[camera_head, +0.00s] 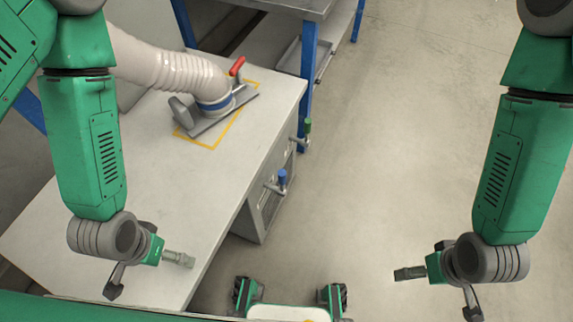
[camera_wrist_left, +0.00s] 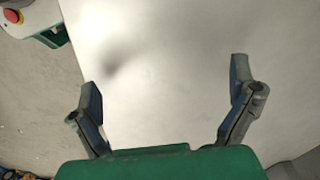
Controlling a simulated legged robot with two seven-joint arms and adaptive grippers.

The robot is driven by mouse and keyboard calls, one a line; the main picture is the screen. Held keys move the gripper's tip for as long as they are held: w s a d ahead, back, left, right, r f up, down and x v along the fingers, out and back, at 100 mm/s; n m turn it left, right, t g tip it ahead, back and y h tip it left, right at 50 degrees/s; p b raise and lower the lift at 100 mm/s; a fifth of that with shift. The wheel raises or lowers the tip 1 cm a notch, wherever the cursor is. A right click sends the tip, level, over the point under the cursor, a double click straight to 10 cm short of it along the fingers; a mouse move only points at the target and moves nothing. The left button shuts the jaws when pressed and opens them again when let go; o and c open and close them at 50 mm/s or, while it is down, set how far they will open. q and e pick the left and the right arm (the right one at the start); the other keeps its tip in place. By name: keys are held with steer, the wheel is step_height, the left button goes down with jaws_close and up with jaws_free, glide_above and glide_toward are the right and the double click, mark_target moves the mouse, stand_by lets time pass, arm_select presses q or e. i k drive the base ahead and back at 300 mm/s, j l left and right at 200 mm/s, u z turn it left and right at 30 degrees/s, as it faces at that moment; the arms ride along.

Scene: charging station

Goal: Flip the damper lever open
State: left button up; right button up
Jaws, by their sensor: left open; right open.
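A red lever (camera_head: 237,67) stands up on a grey damper plate (camera_head: 222,112) at the end of a thick pale hose, on the white table. I take it for the damper lever. A grey block (camera_head: 181,111) sits at the plate's near-left end. My left gripper (camera_head: 186,260) is over the near part of the table, well short of the lever. In the left wrist view its fingers (camera_wrist_left: 165,85) are spread and empty above the bare tabletop. My right gripper (camera_head: 402,273) is open and empty over the floor at the right. Nothing hides the lever.
Yellow tape (camera_head: 211,147) frames the plate on the white table (camera_head: 140,170). The pale hose (camera_head: 165,65) runs to the upper left. A blue-handled valve (camera_head: 282,179) and a green-handled one (camera_head: 307,127) stick out from the table's right side. The near tabletop is clear.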

mark_target(282, 191)
steer(key=k+l+z, duration=0.6)
steer(key=k+l, duration=0.15)
steer(key=k, duration=0.05)
